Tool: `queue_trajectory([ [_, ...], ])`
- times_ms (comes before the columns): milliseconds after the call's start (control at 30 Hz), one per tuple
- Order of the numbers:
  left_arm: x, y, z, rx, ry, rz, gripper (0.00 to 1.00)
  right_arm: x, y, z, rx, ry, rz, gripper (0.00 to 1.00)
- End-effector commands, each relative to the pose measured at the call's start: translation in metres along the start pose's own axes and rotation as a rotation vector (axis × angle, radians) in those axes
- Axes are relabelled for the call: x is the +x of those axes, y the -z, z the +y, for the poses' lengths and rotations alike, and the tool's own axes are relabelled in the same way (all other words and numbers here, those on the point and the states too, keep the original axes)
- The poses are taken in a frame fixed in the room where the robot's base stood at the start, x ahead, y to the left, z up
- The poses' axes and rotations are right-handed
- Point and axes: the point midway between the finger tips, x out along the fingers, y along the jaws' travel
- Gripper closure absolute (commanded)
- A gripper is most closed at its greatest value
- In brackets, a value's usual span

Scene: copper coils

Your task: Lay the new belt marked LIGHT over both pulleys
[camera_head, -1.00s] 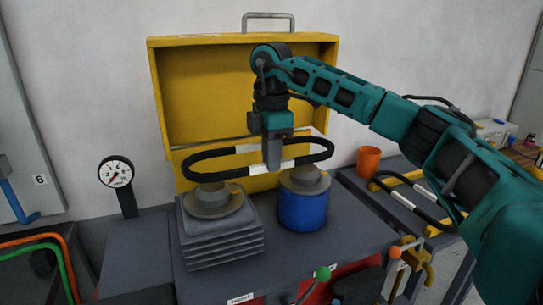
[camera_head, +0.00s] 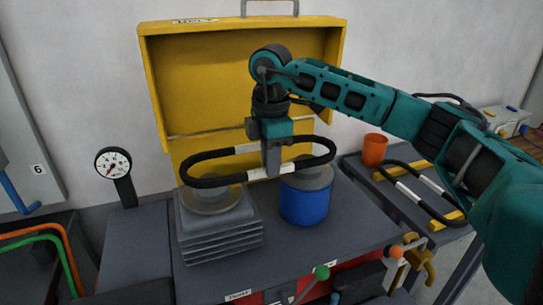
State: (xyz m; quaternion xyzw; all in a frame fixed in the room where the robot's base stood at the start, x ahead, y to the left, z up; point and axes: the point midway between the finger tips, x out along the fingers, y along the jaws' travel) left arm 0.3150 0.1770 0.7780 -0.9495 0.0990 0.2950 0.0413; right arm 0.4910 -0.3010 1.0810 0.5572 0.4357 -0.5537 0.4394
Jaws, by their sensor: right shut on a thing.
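A black belt (camera_head: 213,180) with white bands hangs level as a long loop in my right gripper (camera_head: 272,168), which is shut on its near run. No lettering on it is readable. It is above two pulleys. The left pulley (camera_head: 212,203) tops a grey ribbed block (camera_head: 222,239); the right pulley (camera_head: 312,179) tops a blue cylinder (camera_head: 305,206). The belt overlaps the pulley tops in the picture; whether it touches them I cannot tell. My left gripper is not in view.
A yellow open case (camera_head: 215,85) stands behind. A dial gauge (camera_head: 113,162) is at left. On the right side table are an orange cup (camera_head: 374,149) and another black belt (camera_head: 436,213) with white bands. Levers with green (camera_head: 321,272) and orange knobs stand at the front.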

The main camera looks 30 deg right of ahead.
Motion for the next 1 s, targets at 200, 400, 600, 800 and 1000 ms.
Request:
queue_trajectory([
  [200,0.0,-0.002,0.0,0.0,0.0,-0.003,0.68,0.011,-0.001,0.0,0.0,0.001,-0.001,1.0],
  [400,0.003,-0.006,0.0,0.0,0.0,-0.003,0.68,0.023,0.0,-0.001,0.0,0.001,-0.001,1.0],
  [600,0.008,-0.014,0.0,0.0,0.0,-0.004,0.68,0.033,-0.001,-0.001,0.0,0.0,-0.001,1.0],
  [800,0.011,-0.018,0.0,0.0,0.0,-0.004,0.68,0.042,0.0,-0.001,0.0,0.001,0.0,1.0],
  [1000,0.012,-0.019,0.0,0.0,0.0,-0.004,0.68,0.046,0.0,0.0,-0.001,0.0,0.0,1.0],
])
